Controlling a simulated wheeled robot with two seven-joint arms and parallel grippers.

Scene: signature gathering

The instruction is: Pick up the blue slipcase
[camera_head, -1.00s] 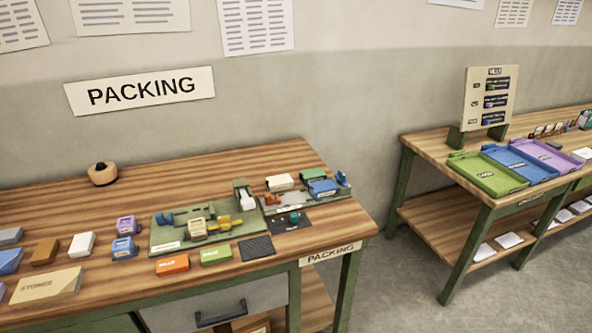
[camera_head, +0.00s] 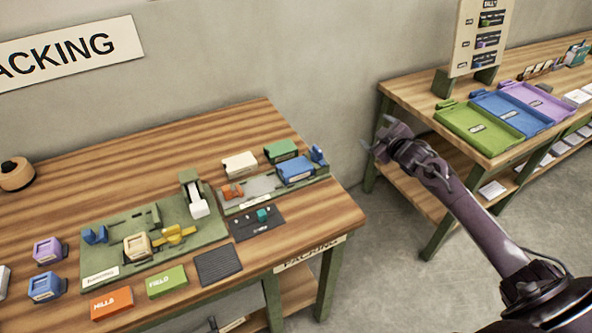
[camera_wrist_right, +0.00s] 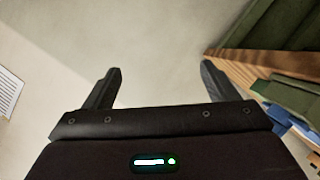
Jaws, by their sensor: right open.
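Two blue box-like pieces lie on the packing table. One blue block (camera_head: 295,171) lies on the grey-green fixture at the right, beside a green block. A smaller blue case (camera_head: 46,287) with a pale label stands at the left, in front of a purple one. I cannot tell from its look alone which is the slipcase. My right gripper (camera_head: 386,138) is open and empty, in the air right of the packing table and apart from both. In the right wrist view its fingers (camera_wrist_right: 160,90) are spread with only wall between them. My left gripper is not in view.
The green fixture (camera_head: 112,239) holds a tan case, with orange (camera_head: 112,303) and green (camera_head: 167,281) boxes in front. A second table carries green (camera_head: 462,139), blue (camera_head: 491,97) and purple trays (camera_head: 550,108) under a sign board (camera_head: 469,52). A floor gap separates the tables.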

